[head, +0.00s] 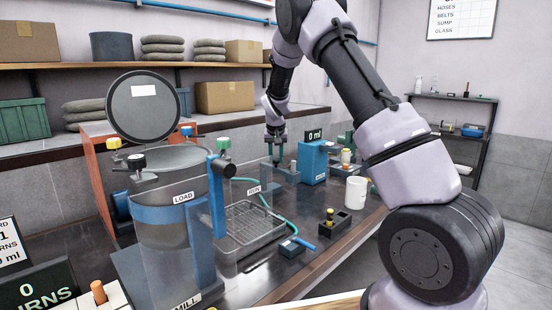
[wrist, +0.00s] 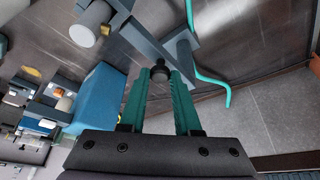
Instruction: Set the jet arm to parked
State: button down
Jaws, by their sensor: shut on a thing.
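My gripper (head: 276,152) is over the bench beyond the wire basket, pointing down. In the wrist view its teal fingers (wrist: 160,85) are closed on a small dark round knob (wrist: 158,72). The knob appears to be on a grey bar (wrist: 150,45), which I take for the jet arm; its join is partly hidden by the fingers. A teal hose (wrist: 196,50) runs beside the bar without touching my fingers. In the head view the bar is too small and covered to make out its angle. A RUN label (head: 254,190) stands near the gripper.
A blue box (head: 313,163) with a 0 ml display is right of the gripper. A white mug (head: 356,192) stands farther right. A wire basket (head: 250,222) and a tall clear LOAD vessel (head: 170,245) are nearer.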

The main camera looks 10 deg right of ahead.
jog(key=shift+w+d, duration=0.1)
jog(key=shift+d, duration=0.05)
jog(key=w+d+n+g+y, duration=0.1)
jog(key=w+d+n+y, duration=0.3)
jog(key=n, duration=0.7)
jog(key=shift+w+n, duration=0.4)
jog(key=shift+w, duration=1.1)
dwell(0.6)
jog(key=c, duration=0.6)
grip_release()
jog(key=shift+g, duration=0.3)
